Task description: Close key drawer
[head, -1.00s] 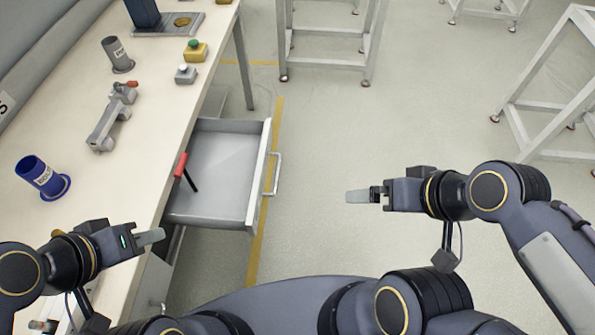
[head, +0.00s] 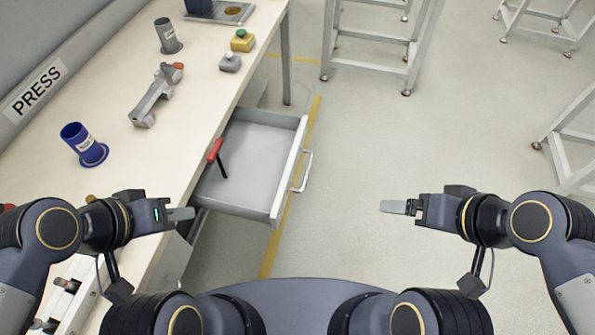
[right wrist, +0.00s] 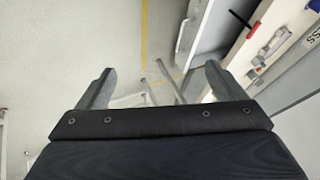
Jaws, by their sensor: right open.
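The key drawer (head: 283,196) is pulled out from under the long workbench. A red-handled key (head: 215,151) with a dark shaft leans at its left inner side. A pale bar handle (head: 303,171) is on its front, facing right. The drawer also shows in the right wrist view (right wrist: 187,42). My left gripper (head: 191,213) is near the drawer's lower left corner in the head view; I cannot tell its finger gap. My right gripper (head: 384,206) is right of the drawer, apart from the handle. In the right wrist view its fingers are spread, with nothing between them.
The bench (head: 118,120) carries a blue cup (head: 83,144), a grey cup (head: 167,36), a grey clamp-like tool (head: 156,96) and button boxes (head: 242,41). Metal frames (head: 375,45) stand at the back. The floor right of the drawer is clear.

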